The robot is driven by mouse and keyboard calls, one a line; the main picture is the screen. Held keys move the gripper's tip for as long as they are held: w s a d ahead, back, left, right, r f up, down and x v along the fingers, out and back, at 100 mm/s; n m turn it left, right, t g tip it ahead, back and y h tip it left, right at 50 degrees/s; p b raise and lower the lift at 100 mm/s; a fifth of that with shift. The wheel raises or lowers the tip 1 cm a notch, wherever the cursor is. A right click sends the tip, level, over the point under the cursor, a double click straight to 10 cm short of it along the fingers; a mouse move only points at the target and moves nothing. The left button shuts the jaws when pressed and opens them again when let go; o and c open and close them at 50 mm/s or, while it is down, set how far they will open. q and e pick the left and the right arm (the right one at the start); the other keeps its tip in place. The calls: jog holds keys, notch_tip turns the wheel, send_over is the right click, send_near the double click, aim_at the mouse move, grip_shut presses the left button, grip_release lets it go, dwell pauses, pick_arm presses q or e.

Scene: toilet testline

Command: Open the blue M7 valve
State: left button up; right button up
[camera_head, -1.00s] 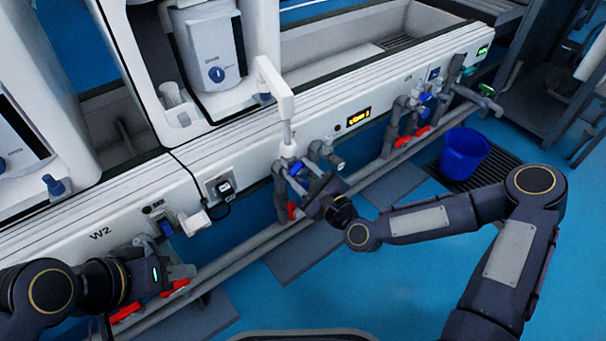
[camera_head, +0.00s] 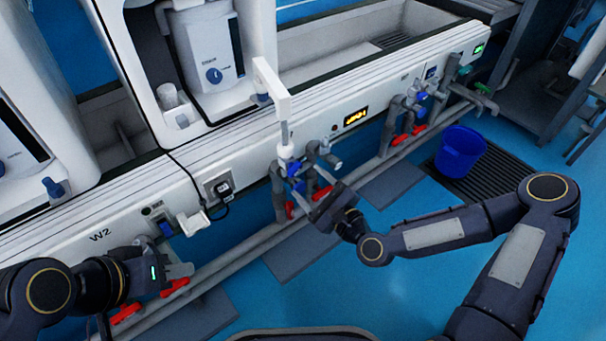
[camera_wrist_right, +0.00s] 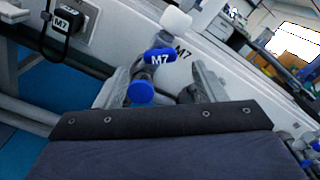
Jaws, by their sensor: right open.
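In the head view, blue valve parts (camera_head: 294,168) sit on the grey pipes under the white panel. My right gripper (camera_wrist_right: 163,86) is open, with its fingers on either side of the round blue knob; contact cannot be made out. It also shows in the head view (camera_head: 308,190), close to the pipes. My left gripper (camera_head: 182,270) is near the lower left pipe; its jaw opening is unclear.
Several red handles (camera_head: 174,288) line the long grey pipe (camera_head: 235,260) below the panel. A white arm-like fixture (camera_head: 275,90) stands above the valve. More blue valves (camera_head: 421,97) are further right. A blue bucket (camera_head: 460,151) stands on the floor.

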jog(key=v, duration=0.3)
jog(key=shift+s+d, duration=0.1)
jog(key=shift+s, duration=0.15)
jog(key=shift+c, duration=0.4)
